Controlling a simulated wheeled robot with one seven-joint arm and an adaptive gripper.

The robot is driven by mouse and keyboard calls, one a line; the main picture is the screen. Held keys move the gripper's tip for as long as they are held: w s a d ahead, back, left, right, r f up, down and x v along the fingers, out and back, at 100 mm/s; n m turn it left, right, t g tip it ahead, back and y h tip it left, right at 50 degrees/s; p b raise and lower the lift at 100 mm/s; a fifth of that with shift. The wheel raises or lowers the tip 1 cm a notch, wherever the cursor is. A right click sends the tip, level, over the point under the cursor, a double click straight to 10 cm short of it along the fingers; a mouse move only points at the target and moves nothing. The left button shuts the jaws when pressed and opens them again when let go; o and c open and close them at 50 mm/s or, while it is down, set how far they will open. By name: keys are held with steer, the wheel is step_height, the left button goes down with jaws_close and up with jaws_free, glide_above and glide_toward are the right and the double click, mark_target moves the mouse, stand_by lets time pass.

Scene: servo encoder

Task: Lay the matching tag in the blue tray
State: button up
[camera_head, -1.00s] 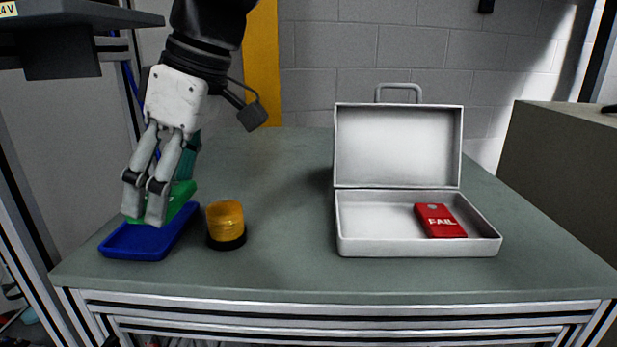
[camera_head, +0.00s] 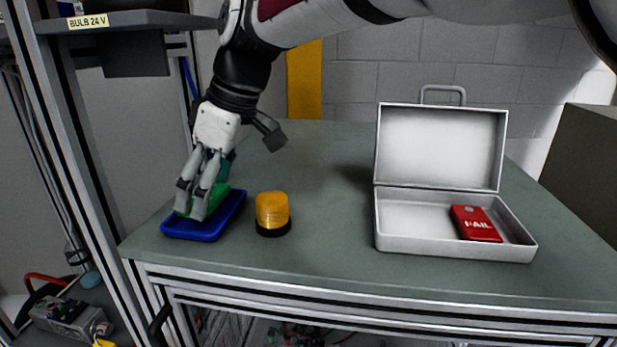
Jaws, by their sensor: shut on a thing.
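The blue tray (camera_head: 203,233) lies on the left of the bench top. My gripper (camera_head: 189,211) is over the tray, pointing down, shut on a green tag (camera_head: 218,198). The green tag is tilted and sits low over or in the tray; whether it touches the tray floor cannot be told. My fingers hide part of the tag and any writing on it. A red tag marked FAIL (camera_head: 474,223) lies in the open silver case (camera_head: 404,245) on the right.
An amber beacon with a black base (camera_head: 272,212) stands just right of the tray. A shelf labelled BULB 24 V (camera_head: 140,20) is at the upper left. A teal object (camera_head: 228,165) is partly hidden behind my gripper. The bench middle is clear.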

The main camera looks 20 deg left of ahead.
steer(key=shift+f, duration=0.1)
steer(key=shift+f+b, duration=0.35)
steer(key=shift+f, duration=0.1)
steer(key=o, duration=1.1)
steer(key=shift+o, duration=0.2)
